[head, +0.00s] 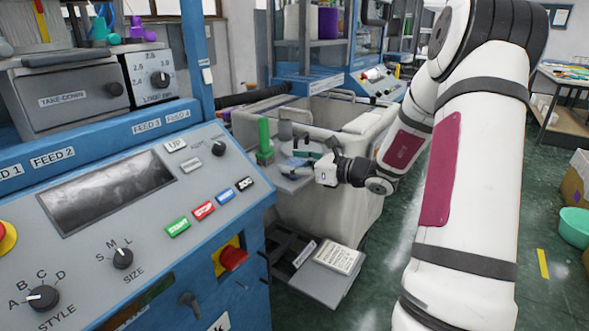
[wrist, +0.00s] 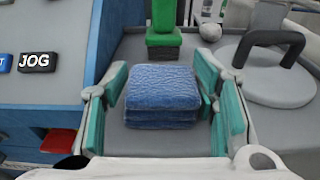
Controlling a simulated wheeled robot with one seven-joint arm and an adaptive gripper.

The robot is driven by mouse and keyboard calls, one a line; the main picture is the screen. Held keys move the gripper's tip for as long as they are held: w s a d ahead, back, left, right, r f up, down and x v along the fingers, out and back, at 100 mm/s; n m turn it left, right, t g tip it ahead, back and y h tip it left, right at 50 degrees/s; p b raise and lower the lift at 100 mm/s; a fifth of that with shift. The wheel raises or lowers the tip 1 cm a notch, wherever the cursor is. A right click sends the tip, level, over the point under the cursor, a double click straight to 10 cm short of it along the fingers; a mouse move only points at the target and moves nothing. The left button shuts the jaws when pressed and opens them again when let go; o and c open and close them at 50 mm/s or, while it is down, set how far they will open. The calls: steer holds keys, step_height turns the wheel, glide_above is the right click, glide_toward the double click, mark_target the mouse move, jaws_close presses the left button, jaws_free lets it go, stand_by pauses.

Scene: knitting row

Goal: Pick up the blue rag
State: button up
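The blue rag (wrist: 162,95) is a folded, layered block on a grey shelf (wrist: 140,140) in the wrist view. My gripper (wrist: 162,78) is open, with one teal-padded finger on each side of the rag. A gap shows between the left finger and the rag. The right finger is very close to the rag's right side, and I cannot tell if it touches. In the head view my gripper (head: 303,160) is over the small grey shelf beside the blue machine, with a bit of blue by the fingers.
A green brush-like object (wrist: 163,25) stands just behind the rag; it also shows in the head view (head: 264,138). A round grey object with a dark handle (wrist: 270,70) is to the right. The machine's control panel (head: 150,190) is on the left. A white bin (head: 340,215) stands behind.

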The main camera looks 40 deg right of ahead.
mark_target(296, 163)
steer(key=shift+c, duration=1.1)
steer(key=shift+r, duration=0.5)
steer(key=r, duration=0.1)
steer(key=s+r+p, duration=0.1)
steer(key=shift+r, duration=0.4)
steer(key=s+a+r+p, duration=0.1)
steer(key=s+a, duration=0.1)
steer(key=s, duration=1.3)
steer(key=shift+a+p, duration=0.15)
steer(key=shift+p, duration=0.2)
steer(key=shift+r, duration=0.1)
steer(key=shift+o, duration=0.6)
steer(key=shift+w, duration=0.1)
steer(key=shift+c, duration=0.9)
